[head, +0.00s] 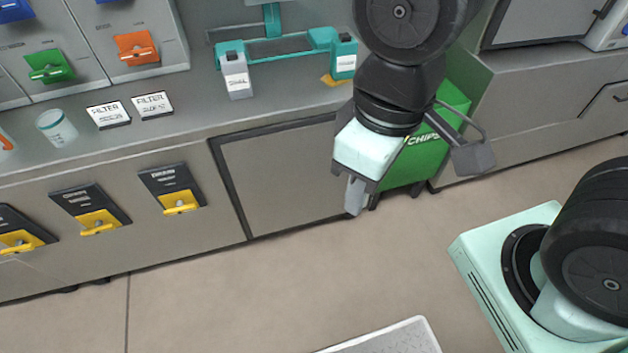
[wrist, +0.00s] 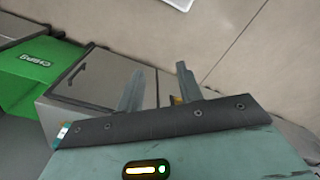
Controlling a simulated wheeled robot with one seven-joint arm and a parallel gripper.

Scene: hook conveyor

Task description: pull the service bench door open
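The service bench door (head: 285,175) is a grey panel in a dark frame on the bench front. It looks closed in the head view. In the wrist view the door (wrist: 108,82) lies beyond my fingers, with a dark bar handle (wrist: 76,74) near its bin-side edge. My arm hides that handle in the head view. My gripper (head: 357,200) hangs in front of the door's right end, above the floor. In the wrist view its two fingers (wrist: 160,85) stand apart with nothing between them; neither visibly touches the handle.
A green chips bin (head: 420,148) stands right of the door, behind my arm. Yellow latches (head: 180,202) line the bench front to the left. A teal fixture (head: 285,48) and filter cards sit on the benchtop (head: 190,120). The floor (head: 230,300) before the door is clear.

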